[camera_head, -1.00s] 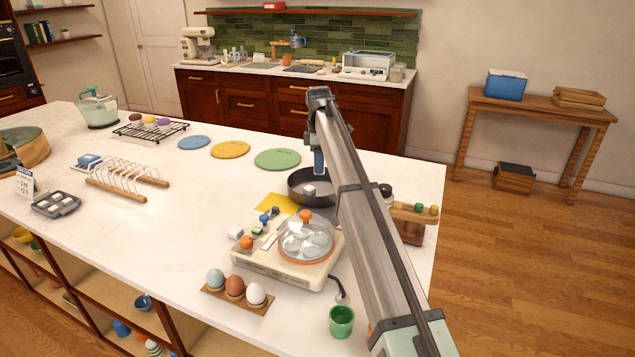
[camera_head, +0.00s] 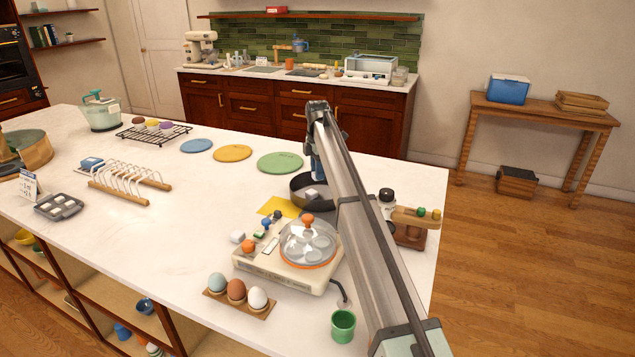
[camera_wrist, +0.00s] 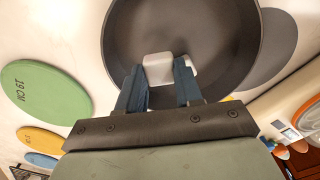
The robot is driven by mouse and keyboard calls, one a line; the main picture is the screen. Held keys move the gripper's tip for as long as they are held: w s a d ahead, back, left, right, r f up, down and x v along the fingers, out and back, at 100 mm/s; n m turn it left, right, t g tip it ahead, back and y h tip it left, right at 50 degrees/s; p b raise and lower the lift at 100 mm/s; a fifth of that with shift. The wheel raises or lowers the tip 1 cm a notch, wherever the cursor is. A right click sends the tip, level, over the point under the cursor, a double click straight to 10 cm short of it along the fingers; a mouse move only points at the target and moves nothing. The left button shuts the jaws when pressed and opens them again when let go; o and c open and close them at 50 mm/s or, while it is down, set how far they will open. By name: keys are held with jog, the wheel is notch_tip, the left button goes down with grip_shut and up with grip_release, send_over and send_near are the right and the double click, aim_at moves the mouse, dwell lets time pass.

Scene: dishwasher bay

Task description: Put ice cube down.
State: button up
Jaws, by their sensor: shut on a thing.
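A pale, whitish ice cube (camera_wrist: 158,68) is between the fingertips of my gripper (camera_wrist: 158,84) in the wrist view. My gripper is shut on it. The cube sits over the floor of a dark round pan (camera_wrist: 215,35); I cannot tell whether it touches the pan. In the head view the cube (camera_head: 311,194) shows inside the pan (camera_head: 300,186), and my arm hides the pan's right part. My gripper's fingers are mostly hidden there.
An egg cooker (camera_head: 285,272) with a clear lid stands in front of the pan. A yellow sheet (camera_head: 278,207) lies beside it. Green (camera_head: 280,162), yellow (camera_head: 232,153) and blue (camera_head: 196,146) discs lie to the left. A wooden stand (camera_head: 412,235) is at the right.

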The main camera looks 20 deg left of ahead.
jog(key=shift+f, duration=2.25)
jog(key=shift+f, duration=0.1)
jog(key=o, duration=0.7)
notch_tip(320, 180, up, 12)
jog(key=shift+r, duration=0.1)
